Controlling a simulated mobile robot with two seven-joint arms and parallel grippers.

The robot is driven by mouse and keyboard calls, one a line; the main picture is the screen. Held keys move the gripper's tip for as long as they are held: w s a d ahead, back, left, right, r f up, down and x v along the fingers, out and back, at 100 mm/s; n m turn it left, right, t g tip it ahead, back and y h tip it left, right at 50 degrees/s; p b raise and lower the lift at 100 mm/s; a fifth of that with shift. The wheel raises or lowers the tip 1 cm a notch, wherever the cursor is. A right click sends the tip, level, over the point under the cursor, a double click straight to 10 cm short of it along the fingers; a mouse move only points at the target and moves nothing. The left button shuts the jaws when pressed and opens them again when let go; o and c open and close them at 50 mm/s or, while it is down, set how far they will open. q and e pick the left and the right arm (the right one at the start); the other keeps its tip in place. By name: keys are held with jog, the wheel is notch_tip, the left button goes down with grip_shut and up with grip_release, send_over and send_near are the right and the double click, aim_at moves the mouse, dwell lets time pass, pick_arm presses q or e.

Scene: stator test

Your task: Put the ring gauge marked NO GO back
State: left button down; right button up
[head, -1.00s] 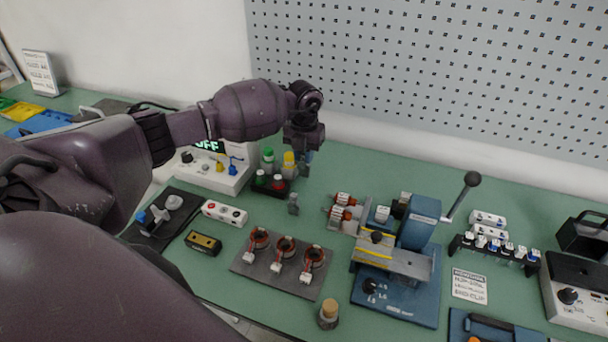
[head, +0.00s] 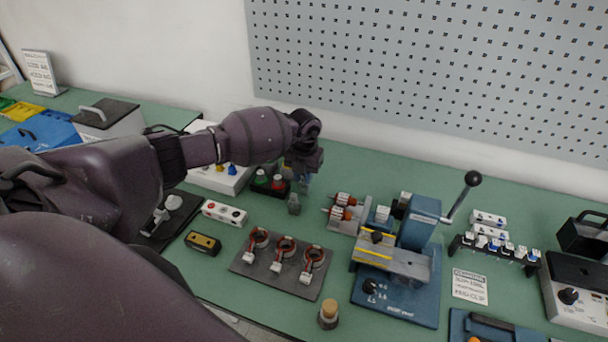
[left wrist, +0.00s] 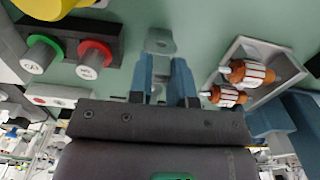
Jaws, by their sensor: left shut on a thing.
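My left gripper (head: 303,178) is above the bench, just behind a small grey upright piece (head: 294,203). In the left wrist view its blue fingers (left wrist: 161,62) are shut on a small grey piece, mostly hidden between them; I can read no marking on it. The grey upright piece also shows beyond the fingertips (left wrist: 160,40). A black rack (head: 270,190) to the left holds a green-collared gauge (head: 261,177) and a red-collared gauge (head: 278,181). The wrist view shows their white labels, GO on the green one (left wrist: 38,55) and apparently NO GO on the red one (left wrist: 92,60).
A tray with two copper-wound armatures (head: 344,206) stands right of the gripper, beside a blue press (head: 415,235). A dark plate with several red rings (head: 285,262) lies in front. A white box (head: 215,172) stands left. Green bench is clear around the grey upright piece.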

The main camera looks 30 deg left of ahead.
pick_arm(q)
jog(key=shift+f, duration=0.15)
jog(key=c, duration=1.1)
grip_release()
jog(key=shift+o, duration=0.2)
pick_arm(e)
jog(key=shift+s+f, duration=0.25)
jog(key=shift+s, duration=0.1)
pick_arm(q)
jog(key=shift+r, duration=0.45)
notch_tip(320, 180, up, 12)
jog(key=shift+f, duration=0.2)
pick_arm(e)
jog(key=shift+f, duration=0.1)
jog(key=shift+w, duration=0.15)
